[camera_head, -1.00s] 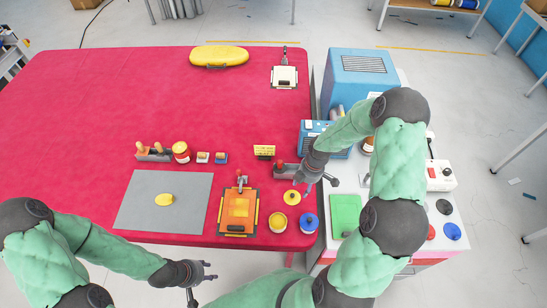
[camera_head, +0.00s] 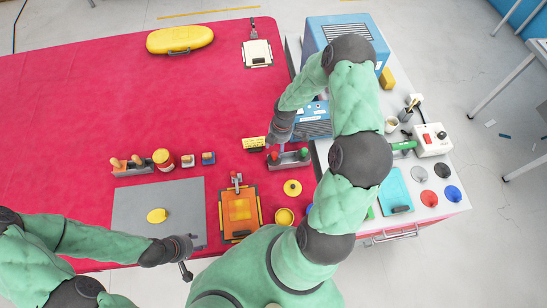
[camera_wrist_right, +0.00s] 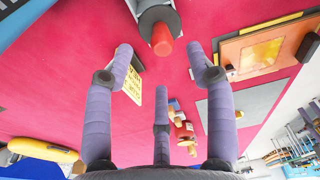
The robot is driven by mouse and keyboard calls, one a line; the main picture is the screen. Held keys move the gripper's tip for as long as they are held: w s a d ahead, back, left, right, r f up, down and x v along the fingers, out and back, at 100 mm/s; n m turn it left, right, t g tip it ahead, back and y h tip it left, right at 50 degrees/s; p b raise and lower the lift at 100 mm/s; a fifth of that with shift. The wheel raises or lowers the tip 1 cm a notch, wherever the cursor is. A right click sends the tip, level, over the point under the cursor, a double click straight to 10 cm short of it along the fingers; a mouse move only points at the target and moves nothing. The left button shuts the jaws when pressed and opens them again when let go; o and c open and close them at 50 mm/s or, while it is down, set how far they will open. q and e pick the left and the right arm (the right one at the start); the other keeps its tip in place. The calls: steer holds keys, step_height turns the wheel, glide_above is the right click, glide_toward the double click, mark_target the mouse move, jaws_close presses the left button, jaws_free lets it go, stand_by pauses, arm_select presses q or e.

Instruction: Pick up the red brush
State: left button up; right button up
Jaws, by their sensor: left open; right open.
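A red-handled brush (camera_head: 274,155) stands in a grey holder (camera_head: 289,162) beside a green-handled one (camera_head: 303,153) near the table's right edge. In the right wrist view the red handle end (camera_wrist_right: 162,40) shows at the top centre, just beyond the fingers, with a grey block (camera_wrist_right: 155,15) behind it. My right gripper (camera_head: 273,143) is over the holder, close to the red handle; its spread fingers also show in the right wrist view (camera_wrist_right: 160,75), with nothing between them. My left gripper (camera_head: 187,260) is open and empty at the table's front edge. The brush's lower part is hidden.
A yellow sign (camera_head: 253,144) stands just left of the holder. An orange clipboard (camera_head: 240,212), a grey mat (camera_head: 135,208) and yellow discs lie in front. The red table's (camera_head: 130,100) middle is clear.

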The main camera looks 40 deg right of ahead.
mark_target(275, 153)
steer(key=shift+w+a+f, duration=0.1)
steer(key=shift+w+f, duration=0.05)
steer(key=shift+f, duration=0.8)
steer(key=f, duration=0.4)
steer(key=shift+a+f, duration=0.35)
steer(key=shift+f, duration=0.05)
jaws_close()
